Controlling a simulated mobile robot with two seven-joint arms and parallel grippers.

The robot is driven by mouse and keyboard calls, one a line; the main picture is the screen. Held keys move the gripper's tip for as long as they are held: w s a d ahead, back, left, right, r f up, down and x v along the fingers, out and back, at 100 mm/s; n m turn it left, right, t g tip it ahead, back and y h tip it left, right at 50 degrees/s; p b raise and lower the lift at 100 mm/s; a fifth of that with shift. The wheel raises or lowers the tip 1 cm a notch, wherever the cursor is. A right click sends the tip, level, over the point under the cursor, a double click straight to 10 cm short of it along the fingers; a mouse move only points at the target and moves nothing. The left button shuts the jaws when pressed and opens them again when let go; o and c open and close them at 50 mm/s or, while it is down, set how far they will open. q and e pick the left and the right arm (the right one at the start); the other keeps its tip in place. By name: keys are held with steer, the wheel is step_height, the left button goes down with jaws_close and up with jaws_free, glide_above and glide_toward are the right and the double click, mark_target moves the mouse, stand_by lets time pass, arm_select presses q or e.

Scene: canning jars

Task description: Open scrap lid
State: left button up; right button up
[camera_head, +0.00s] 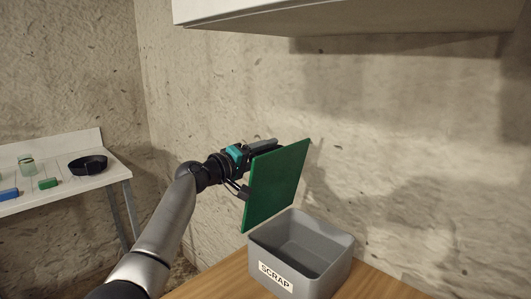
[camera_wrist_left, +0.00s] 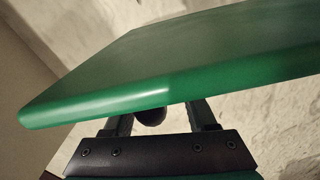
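The bin has a white "SCRAP" label. My left gripper (camera_head: 262,146) is at the lid's left face, near its upper part, partly hidden behind it. In the left wrist view, the lid (camera_wrist_left: 170,70) fills the upper middle. A dark round knob (camera_wrist_left: 150,117) shows below its edge between my two spread fingers, with a gap on the right side. Whether a finger touches it is unclear. My right gripper is not in view.
The bin stands on a wooden counter (camera_head: 387,287) by a rough wall. A white cabinet (camera_head: 350,12) hangs above. A white side table (camera_head: 85,182) at left holds a glass jar (camera_head: 26,164), a black dish (camera_head: 88,166) and small blue and green blocks.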

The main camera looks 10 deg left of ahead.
arm_select(q)
steer(key=shift+a+r, duration=0.1)
steer(key=shift+s+a, duration=0.5)
steer(key=shift+s, duration=0.05)
steer(key=p+v, duration=0.2)
steer(key=v, duration=1.1)
steer(key=shift+s, duration=0.35)
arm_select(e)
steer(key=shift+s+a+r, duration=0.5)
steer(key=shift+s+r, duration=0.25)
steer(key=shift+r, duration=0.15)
arm_select(q)
steer(key=shift+a, duration=0.15)
